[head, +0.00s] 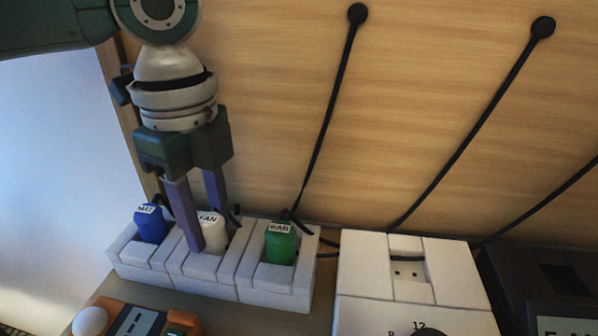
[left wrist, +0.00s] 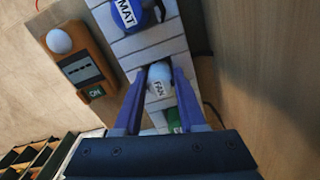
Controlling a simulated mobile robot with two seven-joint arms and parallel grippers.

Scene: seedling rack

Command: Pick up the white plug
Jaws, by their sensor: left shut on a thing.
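The white plug (head: 212,232), labelled FAN, stands in the middle slot of a white socket block. My left gripper (head: 207,222) comes down on it from above, with one purple finger on each side. It is shut on the plug. In the left wrist view the white plug (left wrist: 160,77) shows between the fingertips of the left gripper (left wrist: 158,82). The plug's lower part is hidden in the slot and behind a finger. My right gripper is not in view.
A blue plug (head: 151,224) labelled MAT and a green plug (head: 281,244) stand in the neighbouring slots of the white block (head: 205,265). A white timer box (head: 455,275) stands to the right. An orange device (head: 125,318) lies in front. Black cables run up the wooden wall.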

